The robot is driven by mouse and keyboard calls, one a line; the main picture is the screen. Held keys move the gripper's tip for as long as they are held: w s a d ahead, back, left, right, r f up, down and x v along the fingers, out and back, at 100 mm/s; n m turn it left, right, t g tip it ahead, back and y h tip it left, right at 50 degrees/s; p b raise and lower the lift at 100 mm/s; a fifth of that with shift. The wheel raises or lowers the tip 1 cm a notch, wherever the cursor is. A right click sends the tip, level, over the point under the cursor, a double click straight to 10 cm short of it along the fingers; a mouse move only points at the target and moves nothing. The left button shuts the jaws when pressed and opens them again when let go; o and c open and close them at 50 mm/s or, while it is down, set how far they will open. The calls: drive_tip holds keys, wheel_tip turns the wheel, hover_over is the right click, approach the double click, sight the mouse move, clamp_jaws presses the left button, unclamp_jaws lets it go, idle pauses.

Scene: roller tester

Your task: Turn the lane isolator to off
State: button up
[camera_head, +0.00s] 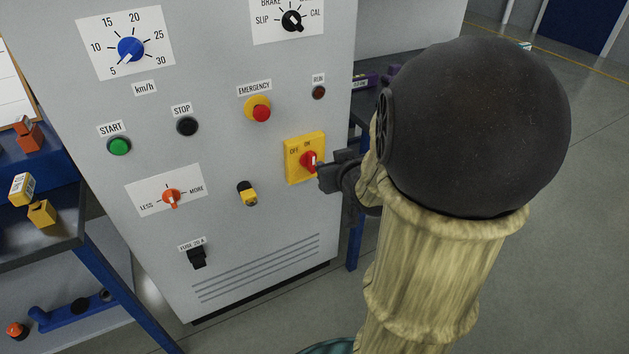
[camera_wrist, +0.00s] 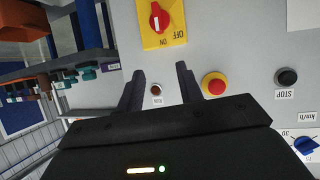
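The lane isolator is a red rotary handle (camera_head: 309,161) on a yellow plate (camera_head: 292,169) marked OFF and ON, on the grey cabinet front. The handle stands roughly in line with the ON mark. In the wrist view the red handle (camera_wrist: 159,18) and yellow plate (camera_wrist: 175,12) are at the top, beyond the fingertips. My gripper (camera_head: 325,178) is just right of the plate in the head view, close to the handle; contact cannot be told. In the wrist view my gripper (camera_wrist: 158,80) has its two fingers apart with nothing held between them.
A red emergency button on a yellow base (camera_head: 258,109) is up and left of the isolator. A small dark red lamp (camera_head: 318,92) is above it. A yellow-and-black knob (camera_head: 247,194) is lower left. A blue bench with coloured items stands left of the cabinet.

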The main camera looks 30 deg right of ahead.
drive_tip(key=s+d+f+n+t+y+b, duration=0.1)
drive_tip(key=f+t+b, duration=0.4)
drive_tip(key=f+b, duration=0.5)
drive_tip(key=s+d+y+b, duration=0.1)
drive_tip(key=d+b, duration=0.1)
drive_tip(key=b, duration=0.5)
drive_tip(key=shift+s+d+f+n+y, duration=0.15)
drive_tip(key=shift+f+n+y, duration=0.15)
drive_tip(key=shift+f, duration=0.1)
drive_tip(key=shift+r, duration=0.1)
drive_tip(key=w+p, duration=0.2)
drive_tip(key=p, duration=0.5)
drive_tip(key=shift+w+r+p, duration=0.15)
drive_tip(key=shift+w+p, duration=0.2)
drive_tip(key=shift+p, duration=0.05)
drive_tip(key=shift+w+p, duration=0.1)
drive_tip(key=shift+p, duration=0.35)
